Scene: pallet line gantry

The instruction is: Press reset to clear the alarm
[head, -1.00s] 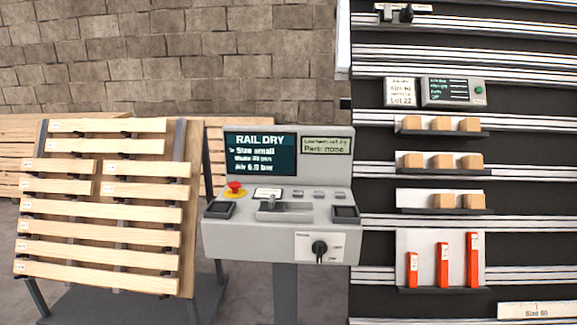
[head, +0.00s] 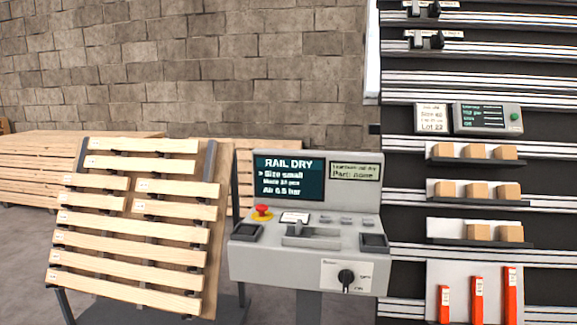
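A grey control console (head: 300,268) stands in the middle of the head view. Its dark screen (head: 288,178) reads "RAIL DRY", "Size small" and "Air 6.5 bar". A smaller display (head: 354,171) beside it reads "Part: none". A red mushroom button (head: 262,211) on a yellow base sits at the left of the panel. Several small buttons (head: 346,220) sit at the right, with labels too small to read, so I cannot tell which is reset. A black rotary switch (head: 346,278) is on the front face. Neither of my grippers is in view.
A slatted wooden pallet (head: 140,232) leans on a stand at the left. At the right, a dark rail wall (head: 400,200) carries shelves of small wooden blocks (head: 476,189), red bars (head: 477,300) and a small screen box (head: 487,118) with a green button.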

